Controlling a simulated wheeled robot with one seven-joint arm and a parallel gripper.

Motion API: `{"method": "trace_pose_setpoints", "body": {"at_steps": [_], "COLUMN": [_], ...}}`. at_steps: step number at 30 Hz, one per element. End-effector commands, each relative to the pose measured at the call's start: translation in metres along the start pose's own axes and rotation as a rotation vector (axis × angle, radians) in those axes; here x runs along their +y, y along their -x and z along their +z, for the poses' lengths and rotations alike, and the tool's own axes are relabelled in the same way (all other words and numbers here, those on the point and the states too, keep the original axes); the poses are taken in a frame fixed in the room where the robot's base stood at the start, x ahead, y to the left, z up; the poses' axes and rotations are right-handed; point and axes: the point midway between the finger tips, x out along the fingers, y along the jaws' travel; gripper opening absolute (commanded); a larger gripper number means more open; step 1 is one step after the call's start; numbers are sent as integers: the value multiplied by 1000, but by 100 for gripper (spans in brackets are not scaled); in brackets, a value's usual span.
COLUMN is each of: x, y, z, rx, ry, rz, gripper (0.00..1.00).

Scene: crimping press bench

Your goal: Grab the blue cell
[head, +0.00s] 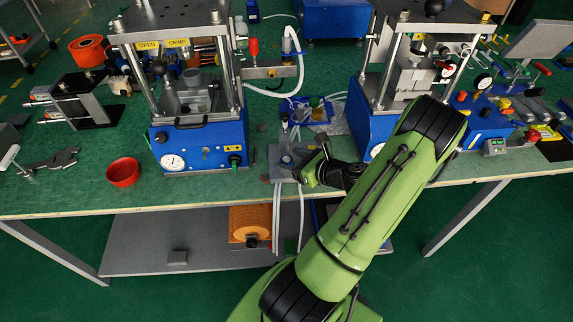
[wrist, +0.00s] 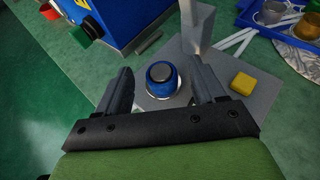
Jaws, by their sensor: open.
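My gripper (wrist: 159,72) is open, with one dark finger on each side of the cell and a visible gap to both. Nothing is held. In the head view my gripper (head: 308,166) is low near the front edge of the bench, between the two presses. I cannot make out the cell clearly there.
A yellow block (wrist: 243,83) lies on the plate right of my right finger. A grey post (wrist: 197,25) rises behind the cell. The left press (head: 200,145) and right press (head: 372,112) flank the spot. A blue tray (head: 318,112) with small cups lies behind. A red bowl (head: 123,172) stands left.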

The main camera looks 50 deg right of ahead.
Motion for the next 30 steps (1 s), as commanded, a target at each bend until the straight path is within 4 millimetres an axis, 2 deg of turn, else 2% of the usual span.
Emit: {"method": "trace_pose_setpoints", "body": {"at_steps": [1,3,11,23,30], "x": [0,0,0,0,0], "y": [-12,-20,-23,-23,-22], "z": [-4,-3,-1,-1,1], "rx": [0,1,1,0,1], "ry": [3,2,0,0,1], "rz": [4,3,-1,0,0], "gripper": [69,69,67,6,5]}}
